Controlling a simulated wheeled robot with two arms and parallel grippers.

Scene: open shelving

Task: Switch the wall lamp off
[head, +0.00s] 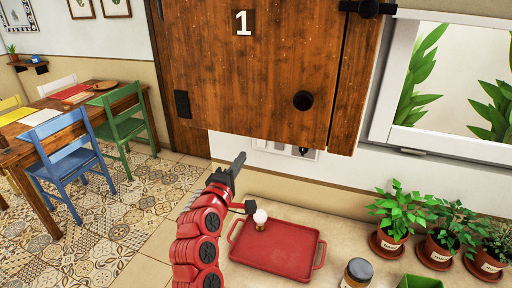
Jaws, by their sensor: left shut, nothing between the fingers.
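My left gripper (240,158) is on the red arm in the middle of the head view. Its dark fingers are shut and empty, and point up toward the lower edge of the wooden panel marked 1. A white wall plate (283,149) with small dark and grey details shows just below that panel, to the right of the fingertips. Its upper part is hidden by the panel, and I cannot tell whether it carries the lamp's switch. A gap shows between the fingertips and the plate. I see no wall lamp. My right gripper is not in view.
The wooden panel (255,75) with a black knob (303,100) hangs over the counter (335,225). A red tray (280,257) with a white-topped shaker (260,217), a jar (357,273) and potted plants (395,215) stand below. A dining table (60,118) is at left.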

